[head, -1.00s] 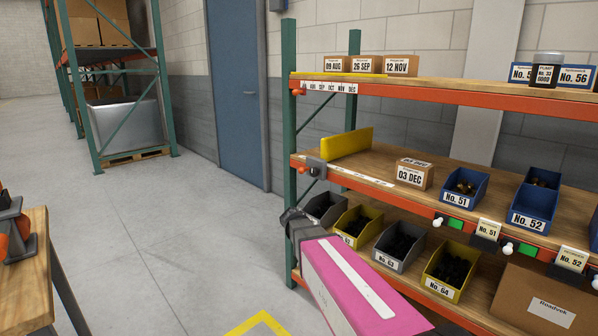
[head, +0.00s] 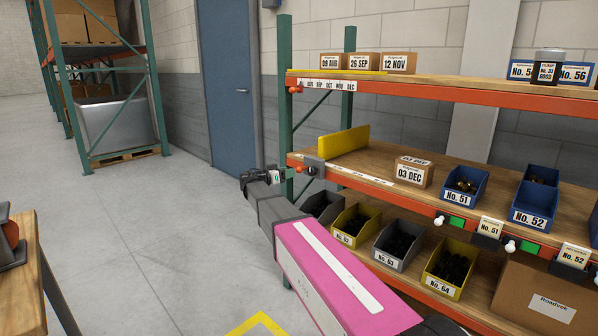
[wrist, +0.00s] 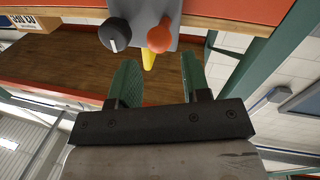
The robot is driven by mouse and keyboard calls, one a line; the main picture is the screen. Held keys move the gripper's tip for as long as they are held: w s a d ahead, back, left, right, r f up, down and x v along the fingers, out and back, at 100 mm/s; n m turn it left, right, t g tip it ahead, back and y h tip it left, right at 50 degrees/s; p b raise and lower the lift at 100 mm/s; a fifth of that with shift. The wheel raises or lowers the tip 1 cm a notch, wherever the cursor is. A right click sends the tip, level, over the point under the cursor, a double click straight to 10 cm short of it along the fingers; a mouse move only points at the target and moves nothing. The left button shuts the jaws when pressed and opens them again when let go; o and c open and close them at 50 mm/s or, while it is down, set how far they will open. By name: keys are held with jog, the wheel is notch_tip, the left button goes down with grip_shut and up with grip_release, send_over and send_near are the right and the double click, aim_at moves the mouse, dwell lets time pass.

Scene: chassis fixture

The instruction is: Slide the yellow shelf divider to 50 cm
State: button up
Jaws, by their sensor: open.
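The yellow shelf divider (head: 344,141) stands upright near the left end of the middle shelf in the head view. A grey bracket (head: 314,167) sits on the shelf's front edge at its near end. In the wrist view this bracket (wrist: 152,22) carries a dark knob (wrist: 115,33) and an orange-red knob (wrist: 161,36), with a bit of the yellow divider (wrist: 149,60) below. My gripper (head: 277,174) is open and empty, left of the bracket. Its green fingers (wrist: 157,80) are apart in the wrist view, and nothing is between them.
A marked strip (head: 361,180) runs along the middle shelf's front edge. A 03 DEC box (head: 409,175) stands right of the divider, then blue bin No. 51 (head: 464,190). A green rack post (head: 285,120) is close to my gripper. The floor to the left is open.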

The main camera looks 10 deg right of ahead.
aim_at(299, 170)
jog(key=shift+x, duration=3.2)
